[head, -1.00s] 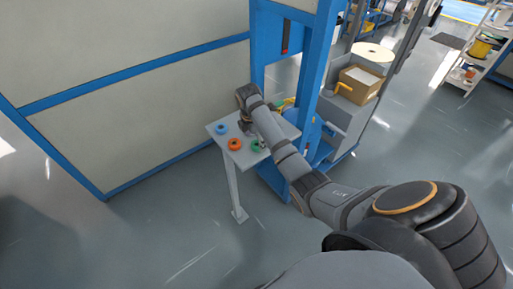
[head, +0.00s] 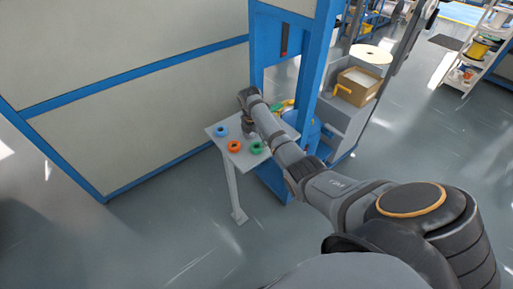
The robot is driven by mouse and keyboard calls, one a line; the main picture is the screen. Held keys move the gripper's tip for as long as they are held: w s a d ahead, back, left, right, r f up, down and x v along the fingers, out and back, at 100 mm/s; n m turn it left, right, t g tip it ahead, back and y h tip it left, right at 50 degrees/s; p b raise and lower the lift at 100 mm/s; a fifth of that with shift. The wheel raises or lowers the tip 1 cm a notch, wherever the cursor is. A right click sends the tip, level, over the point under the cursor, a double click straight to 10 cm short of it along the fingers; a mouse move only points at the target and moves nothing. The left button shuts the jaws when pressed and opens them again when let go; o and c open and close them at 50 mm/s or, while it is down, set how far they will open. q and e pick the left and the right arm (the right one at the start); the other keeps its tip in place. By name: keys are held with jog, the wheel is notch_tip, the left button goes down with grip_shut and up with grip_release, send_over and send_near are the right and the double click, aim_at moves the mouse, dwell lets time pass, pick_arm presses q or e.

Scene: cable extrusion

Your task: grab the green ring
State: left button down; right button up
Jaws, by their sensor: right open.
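The green ring (head: 256,148) lies near the front right part of a small grey table (head: 239,162) in the head view. An orange ring (head: 233,147) lies to its left and a blue ring (head: 220,130) farther back left. My right gripper (head: 249,134) points down over the table, just behind the green ring, and appears apart from it. It is open and looks empty, though its fingers are small and partly hidden by my arm. My left gripper is not in view.
A large panelled wall (head: 140,90) is behind and left. A cardboard box (head: 358,85) sits farther right. The floor in front is open.

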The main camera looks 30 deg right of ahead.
aim_at(256, 144)
jog(key=shift+w+d+f, duration=0.1)
jog(key=shift+d+f, duration=0.05)
jog(key=shift+f, duration=0.6)
jog(key=shift+d+f, duration=0.1)
jog(key=shift+f, duration=0.65)
jog(key=c, duration=1.2)
jog(key=shift+c, duration=0.2)
